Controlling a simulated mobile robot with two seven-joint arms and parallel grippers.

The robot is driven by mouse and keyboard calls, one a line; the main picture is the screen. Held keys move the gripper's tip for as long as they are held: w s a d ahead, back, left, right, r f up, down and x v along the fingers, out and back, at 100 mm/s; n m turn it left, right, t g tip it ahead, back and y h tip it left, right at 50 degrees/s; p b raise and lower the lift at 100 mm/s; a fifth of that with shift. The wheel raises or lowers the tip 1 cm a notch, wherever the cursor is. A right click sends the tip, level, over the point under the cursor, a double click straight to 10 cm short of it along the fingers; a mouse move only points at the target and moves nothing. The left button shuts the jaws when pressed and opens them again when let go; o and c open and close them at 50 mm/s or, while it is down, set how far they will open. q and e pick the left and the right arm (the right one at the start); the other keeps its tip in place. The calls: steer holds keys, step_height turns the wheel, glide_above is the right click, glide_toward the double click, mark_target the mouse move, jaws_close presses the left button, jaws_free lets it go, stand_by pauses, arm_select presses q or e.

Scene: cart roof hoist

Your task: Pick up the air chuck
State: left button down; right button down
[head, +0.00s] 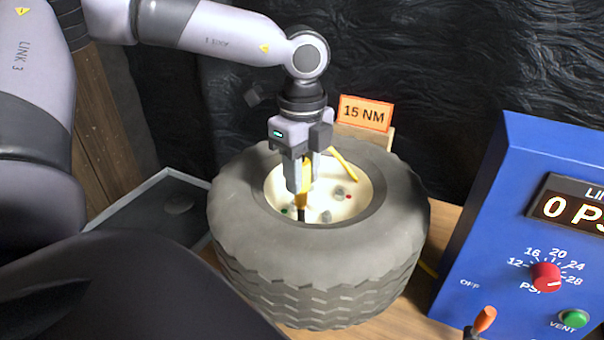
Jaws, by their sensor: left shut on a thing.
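The air chuck (303,201), yellow with a dark lower end, stands roughly upright over the cream wheel hub (325,212) in the middle of the tyre (320,262). My left gripper (303,186) points down into the hub and is shut on the air chuck. A yellow hose-like piece (344,163) shows at the hub's back right; its link to the chuck is hidden behind the gripper. I cannot tell whether the chuck's lower end touches the hub. My right gripper is not in view.
A blue box (470,255) with a "0 PS" display, red dial (546,277) and green vent button (574,318) stands at the right. An orange "15 NM" sign (365,113) stands behind the tyre. A grey tray (150,205) lies at the left.

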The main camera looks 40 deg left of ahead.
arm_select(q)
step_height(320, 180, up, 28)
steer(key=p, duration=0.2)
stand_by(0.5)
steer(key=shift+f+p, duration=0.1)
steer(key=shift+p, duration=0.3)
